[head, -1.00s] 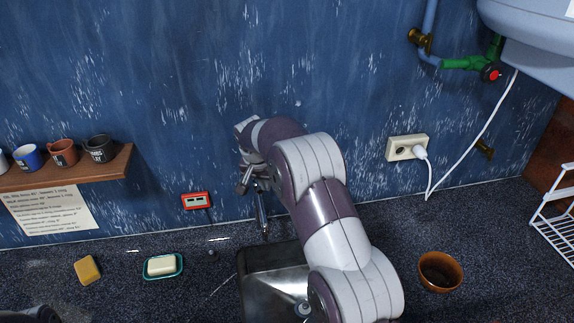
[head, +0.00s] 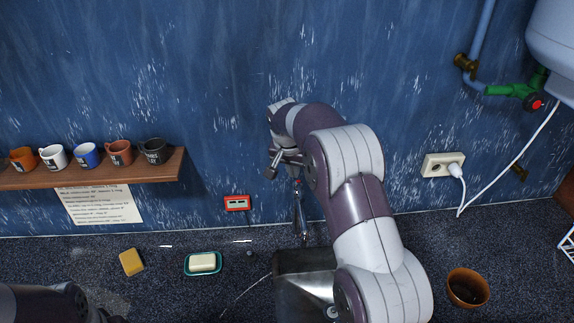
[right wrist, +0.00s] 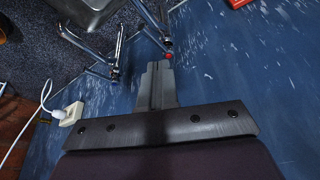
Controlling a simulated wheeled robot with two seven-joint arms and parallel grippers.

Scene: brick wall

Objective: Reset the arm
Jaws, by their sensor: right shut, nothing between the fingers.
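My right arm (head: 350,180) rises from the bottom right of the head view, in front of the sink, and bends toward the blue wall. My right gripper (right wrist: 160,70) shows in the right wrist view with its fingers together and nothing between them. It points toward the tap area, close to the blue wall; I cannot tell the exact gap. In the head view the gripper is small and partly hidden by the wrist. Part of my left arm (head: 45,303) shows at the bottom left. Its gripper is not in view.
A sink (head: 300,262) and tap (head: 300,215) lie beside my right arm. A brown bowl (head: 467,287), soap dish (head: 203,264) and yellow sponge (head: 131,262) stand on the counter. A shelf (head: 100,170) holds several mugs. A socket (head: 437,165) and pipes are at right.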

